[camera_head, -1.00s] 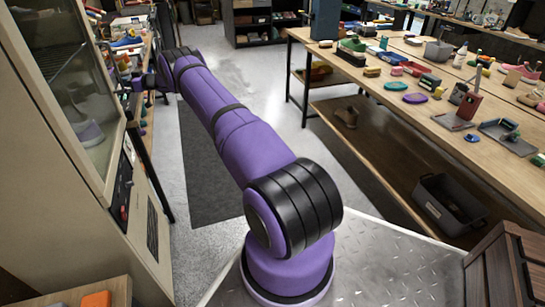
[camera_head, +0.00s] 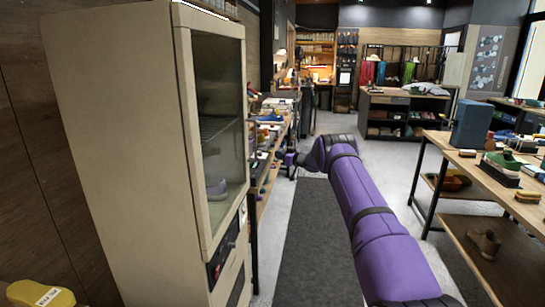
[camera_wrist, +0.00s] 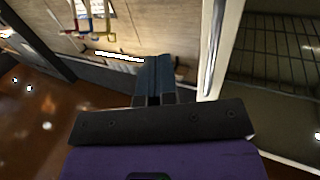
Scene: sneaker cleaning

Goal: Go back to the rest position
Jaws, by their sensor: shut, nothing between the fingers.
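My gripper (camera_wrist: 156,78) is shut and empty in the wrist view, its two dark fingers pressed together. In the head view, my purple arm stretches forward from the lower right, and my gripper (camera_head: 290,160) is small at its far end, close to the shelves behind the cabinet. A tall beige cabinet (camera_head: 125,140) with a glass door stands on the left. In the wrist view, a wire rack behind glass (camera_wrist: 280,45) shows at the right.
Shelves with shoes and bottles (camera_head: 268,140) line the left wall past the cabinet. A wooden workbench (camera_head: 515,190) with brushes stands on the right. A dark floor mat (camera_head: 310,250) lies between them. A yellow object (camera_head: 40,293) sits at the lower left.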

